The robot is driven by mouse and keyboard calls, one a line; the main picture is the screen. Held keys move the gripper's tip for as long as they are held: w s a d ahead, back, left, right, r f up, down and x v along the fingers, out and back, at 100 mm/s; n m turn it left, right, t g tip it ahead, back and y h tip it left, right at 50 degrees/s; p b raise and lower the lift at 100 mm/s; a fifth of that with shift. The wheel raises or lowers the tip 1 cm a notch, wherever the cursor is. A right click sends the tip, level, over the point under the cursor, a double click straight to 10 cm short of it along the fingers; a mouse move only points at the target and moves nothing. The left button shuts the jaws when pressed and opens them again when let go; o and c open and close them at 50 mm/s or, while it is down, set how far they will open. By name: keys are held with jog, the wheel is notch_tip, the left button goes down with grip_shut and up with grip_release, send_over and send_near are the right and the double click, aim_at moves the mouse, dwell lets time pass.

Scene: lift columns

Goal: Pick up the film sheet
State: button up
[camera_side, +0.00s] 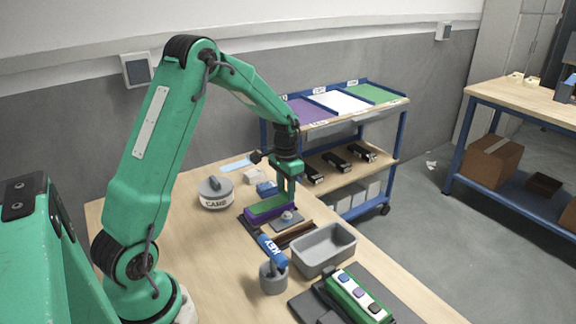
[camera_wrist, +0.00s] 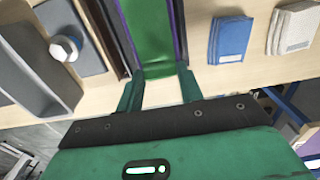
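I cannot tell for sure which thing is the film sheet. A flat pale blue sheet (camera_side: 237,164) lies near the back edge of the table in the side view. A long green strip (camera_side: 268,206) lies in a purple-sided holder (camera_side: 259,218); in the wrist view the green strip (camera_wrist: 150,30) runs away from my gripper between dark and purple edges. My gripper (camera_side: 290,196) points down at the right end of this strip. In the wrist view my gripper's fingers (camera_wrist: 161,78) stand apart at the strip's near end. I cannot see whether they touch it.
A round grey weight (camera_side: 215,193), a blue pack (camera_side: 266,188) and a white pack (camera_side: 253,176) stand around the holder. A grey bin (camera_side: 324,250), a cup with a blue KEY tool (camera_side: 272,249) and a green rack (camera_side: 357,296) stand nearer. A cart (camera_side: 340,121) stands behind.

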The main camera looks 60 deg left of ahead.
jog(key=shift+c, duration=1.2)
jog(key=shift+r, duration=0.1)
jog(key=shift+r, duration=0.4)
notch_tip(320, 180, up, 3)
jog(key=shift+r, duration=0.1)
jog(key=s+d+r, duration=0.1)
jog(key=d+r, duration=0.5)
jog(key=d, duration=0.5)
jog(key=shift+s+d+r, duration=0.25)
jog(key=shift+s+r, duration=0.15)
jog(key=shift+r, duration=0.25)
notch_tip(320, 180, up, 6)
jog(key=shift+r, duration=0.25)
dwell(0.3)
